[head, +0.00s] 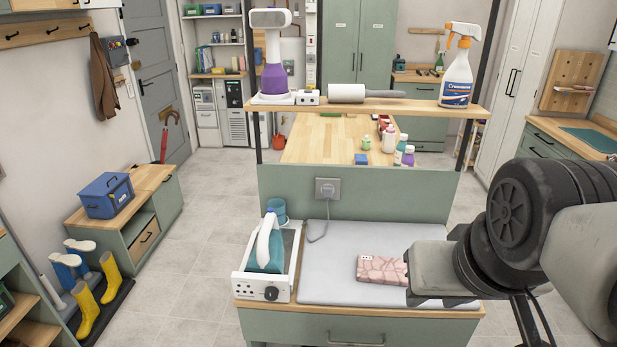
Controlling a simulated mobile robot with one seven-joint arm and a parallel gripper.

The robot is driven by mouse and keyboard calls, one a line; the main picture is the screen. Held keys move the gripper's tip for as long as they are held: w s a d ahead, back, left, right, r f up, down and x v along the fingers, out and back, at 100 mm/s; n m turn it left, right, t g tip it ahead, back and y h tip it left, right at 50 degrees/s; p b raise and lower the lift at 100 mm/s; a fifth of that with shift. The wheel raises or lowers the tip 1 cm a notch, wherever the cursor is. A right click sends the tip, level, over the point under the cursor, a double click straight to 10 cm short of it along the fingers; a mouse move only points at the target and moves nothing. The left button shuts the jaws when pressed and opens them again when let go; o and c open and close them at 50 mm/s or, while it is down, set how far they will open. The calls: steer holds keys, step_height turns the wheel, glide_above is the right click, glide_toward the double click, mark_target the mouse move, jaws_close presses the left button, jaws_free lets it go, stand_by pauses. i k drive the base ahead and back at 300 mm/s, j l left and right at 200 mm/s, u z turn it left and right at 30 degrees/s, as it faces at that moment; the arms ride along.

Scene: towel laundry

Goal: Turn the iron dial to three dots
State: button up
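A white and teal iron (265,248) rests in a white iron station (240,285) at the left end of the counter. A round black dial (271,293) is on the station's front face, with small marks beside it. The dial's setting and any dots are too small to read. My gripper (428,275) is at the right, over the grey ironing mat, well apart from the dial. Its fingers cannot be made out, so its opening does not show.
A pink patterned folded towel (378,268) lies on the grey mat (330,280), partly behind my gripper. A blue cup (276,208) stands behind the station. A wooden shelf (415,104) with a spray bottle (457,75) spans above. The mat between towel and station is clear.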

mark_target(271, 293)
steer(key=u, duration=0.9)
steer(key=k+u, duration=0.1)
steer(key=k+l, duration=0.05)
